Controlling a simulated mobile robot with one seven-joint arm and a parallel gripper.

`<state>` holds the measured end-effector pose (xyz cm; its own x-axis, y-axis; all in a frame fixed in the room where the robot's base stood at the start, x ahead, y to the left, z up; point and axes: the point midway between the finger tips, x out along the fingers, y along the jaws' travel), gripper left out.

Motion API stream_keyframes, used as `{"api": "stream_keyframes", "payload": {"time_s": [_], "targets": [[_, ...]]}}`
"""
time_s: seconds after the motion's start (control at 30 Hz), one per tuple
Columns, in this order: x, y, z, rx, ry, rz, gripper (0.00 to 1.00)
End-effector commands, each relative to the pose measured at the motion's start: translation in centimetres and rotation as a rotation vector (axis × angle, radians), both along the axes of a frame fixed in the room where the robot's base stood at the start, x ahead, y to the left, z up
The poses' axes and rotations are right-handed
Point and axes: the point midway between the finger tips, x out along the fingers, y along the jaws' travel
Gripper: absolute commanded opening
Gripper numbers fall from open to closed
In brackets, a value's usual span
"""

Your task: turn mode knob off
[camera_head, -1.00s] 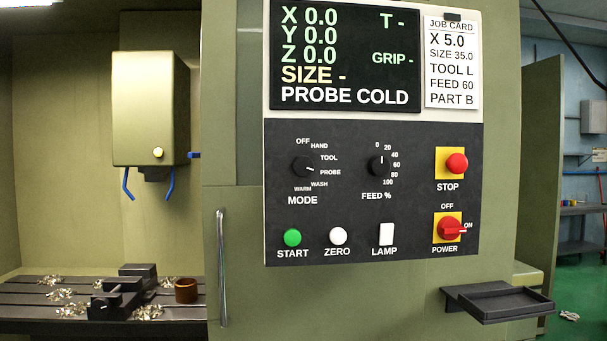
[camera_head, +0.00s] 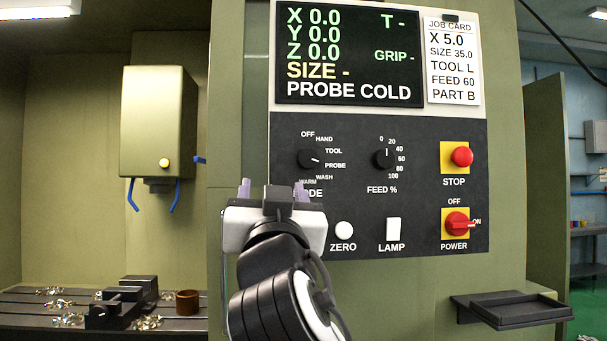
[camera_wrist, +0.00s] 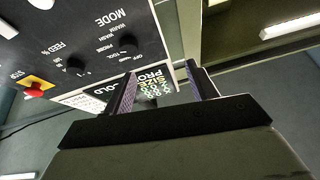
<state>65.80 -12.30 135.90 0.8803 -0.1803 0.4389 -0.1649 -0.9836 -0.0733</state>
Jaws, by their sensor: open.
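The black mode knob (camera_head: 310,159) is on the upper left of the dark control panel, and its white pointer line aims toward PROBE. In the wrist view the open fingers (camera_wrist: 157,82) are apart from the knob. My gripper hides the START button and part of the MODE label.
The feed knob (camera_head: 385,159), red stop button (camera_head: 461,157), red power switch (camera_head: 457,223), white zero button (camera_head: 344,230) and lamp switch (camera_head: 393,229) share the panel. The screen (camera_head: 348,55) reads PROBE COLD. A black tray (camera_head: 515,308) juts out at lower right.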

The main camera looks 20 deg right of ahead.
Motion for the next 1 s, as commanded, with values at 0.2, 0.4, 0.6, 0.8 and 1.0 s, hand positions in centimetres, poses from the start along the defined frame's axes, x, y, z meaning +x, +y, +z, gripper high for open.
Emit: {"api": "stream_keyframes", "payload": {"time_s": [0.2, 0.4, 0.6, 0.8, 1.0], "targets": [[-1.9, -4.3, 0.1, 0.054, 0.049, -0.123, 0.58], [-0.4, -5.2, 1.0, 0.06, 0.055, -0.13, 0.58], [3.2, -6.5, 2.6, 0.059, 0.055, -0.132, 0.58], [6.8, -7.7, 4.2, 0.058, 0.053, -0.13, 0.58], [9.2, -8.6, 5.1, 0.058, 0.053, -0.13, 0.58]]}}
